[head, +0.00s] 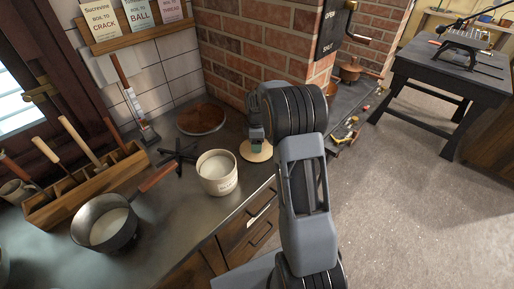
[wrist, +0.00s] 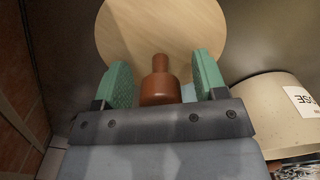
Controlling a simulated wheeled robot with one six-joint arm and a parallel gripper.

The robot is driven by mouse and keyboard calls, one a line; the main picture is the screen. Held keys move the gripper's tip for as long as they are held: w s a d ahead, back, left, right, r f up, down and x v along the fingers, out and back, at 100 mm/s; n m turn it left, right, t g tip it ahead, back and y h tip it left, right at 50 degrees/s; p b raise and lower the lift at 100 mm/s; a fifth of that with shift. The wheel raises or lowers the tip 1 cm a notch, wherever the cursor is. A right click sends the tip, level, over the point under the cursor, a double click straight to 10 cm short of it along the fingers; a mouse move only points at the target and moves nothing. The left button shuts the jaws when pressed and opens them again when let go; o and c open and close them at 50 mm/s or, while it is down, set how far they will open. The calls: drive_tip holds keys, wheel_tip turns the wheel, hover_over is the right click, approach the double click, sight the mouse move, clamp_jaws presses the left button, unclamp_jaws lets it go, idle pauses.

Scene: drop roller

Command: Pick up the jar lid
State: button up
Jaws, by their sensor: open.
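The jar lid is a pale round wooden disc (head: 262,156) with a brown knob, lying on the dark counter near its front edge, right of the cream jar (head: 219,178). In the wrist view the lid's disc (wrist: 160,25) and its upright knob (wrist: 160,86) show clearly. My gripper (wrist: 163,76) is open, with one green finger pad on each side of the knob and a gap on both sides. In the head view my gripper (head: 257,143) is over the lid and hides its knob. The jar is open, with white contents, and shows at right in the wrist view (wrist: 268,105).
A black trivet (head: 178,155) and a dark saucepan (head: 104,222) with a wooden handle are left of the jar. A round brown pan (head: 202,119) lies behind by the brick wall. A wooden tool rack (head: 85,190) stands at left.

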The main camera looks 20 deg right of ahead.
drive_tip(key=shift+c, duration=0.4)
drive_tip(key=c, duration=0.9)
drive_tip(key=shift+c, duration=0.2)
drive_tip(key=shift+r, duration=0.15)
